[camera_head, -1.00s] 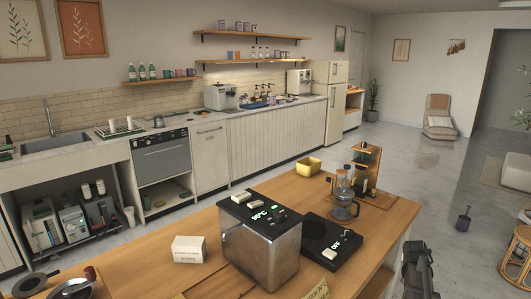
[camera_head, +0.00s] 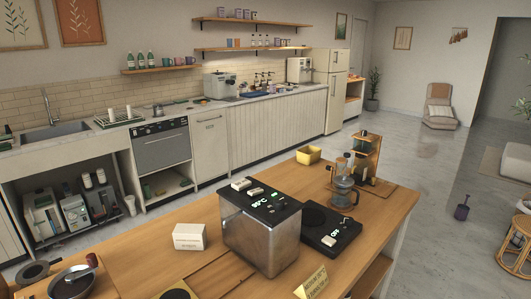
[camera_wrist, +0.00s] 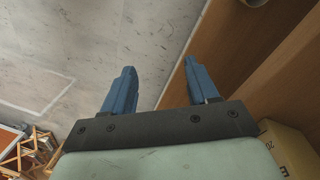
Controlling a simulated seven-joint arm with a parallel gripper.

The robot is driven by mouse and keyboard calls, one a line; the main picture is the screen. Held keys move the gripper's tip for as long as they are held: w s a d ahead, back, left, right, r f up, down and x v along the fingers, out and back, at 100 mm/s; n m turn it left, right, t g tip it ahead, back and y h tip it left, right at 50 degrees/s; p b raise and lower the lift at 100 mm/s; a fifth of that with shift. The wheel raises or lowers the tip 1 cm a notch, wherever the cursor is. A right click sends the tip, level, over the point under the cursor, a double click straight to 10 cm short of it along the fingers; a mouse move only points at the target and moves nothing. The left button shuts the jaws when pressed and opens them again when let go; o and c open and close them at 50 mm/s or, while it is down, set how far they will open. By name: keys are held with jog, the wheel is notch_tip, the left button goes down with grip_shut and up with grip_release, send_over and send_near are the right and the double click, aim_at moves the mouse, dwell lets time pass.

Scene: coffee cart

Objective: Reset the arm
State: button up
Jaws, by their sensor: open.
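My gripper (camera_wrist: 160,88) shows in the wrist view with its two blue fingers spread apart and nothing between them. Beyond the fingers lie the pale grey floor (camera_wrist: 85,50) and a brown wooden edge of the cart (camera_wrist: 185,60). My gripper is not in the head view. The coffee cart's wooden top (camera_head: 385,222) fills the lower part of the head view. On it stand a steel kettle machine (camera_head: 262,240) with a lit display and a black scale or hot plate (camera_head: 325,228).
A glass coffee maker (camera_head: 343,190), a yellow tub (camera_head: 308,155), a white box (camera_head: 189,237), a dark pan (camera_head: 72,284) and a yellow sign (camera_head: 312,284) are on the cart.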

jog(key=s+a+f+n+g, duration=0.1)
jog(key=s+a, duration=0.3)
jog(key=s, duration=0.5)
jog(key=s+a+f+n+g, duration=0.1)
jog(key=s+a+f+g, duration=0.2)
jog(key=s, duration=0.6)
jog(key=s+a+f+n+g+y, duration=0.1)
jog(key=s+a, duration=0.3)
jog(key=s, duration=0.5)
jog(key=shift+s+a+f+g, duration=0.15)
jog(key=shift+a+f+g, duration=0.25)
jog(key=shift+f+g, duration=0.2)
